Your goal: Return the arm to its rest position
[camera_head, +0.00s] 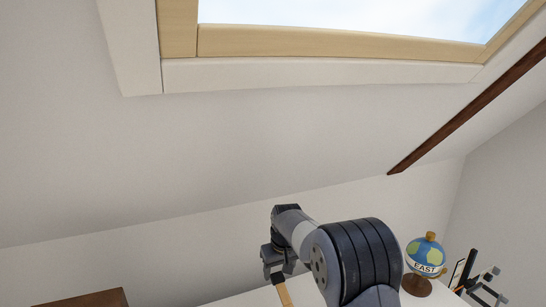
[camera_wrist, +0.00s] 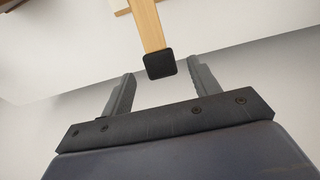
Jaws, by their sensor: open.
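My gripper (camera_head: 272,270) is in the lower middle of the head view, at the end of my raised arm, above the white desk (camera_head: 240,299). In the wrist view my gripper (camera_wrist: 162,76) has its two grey fingers spread apart, with nothing clamped between them. A light wooden bar (camera_wrist: 147,25) with a black end (camera_wrist: 160,64) shows beyond the fingertips, its end lying in line with the gap. The bar shows partly in the head view (camera_head: 285,294), just below the gripper. I cannot tell how far it is from the fingers.
A globe (camera_head: 426,258) marked EAST stands on the desk to the right of my arm. Dark and grey items (camera_head: 474,280) stand farther right. A brown wooden top (camera_head: 85,299) is at lower left. The sloped ceiling with a skylight (camera_head: 340,42) and dark beam (camera_head: 465,110) is above.

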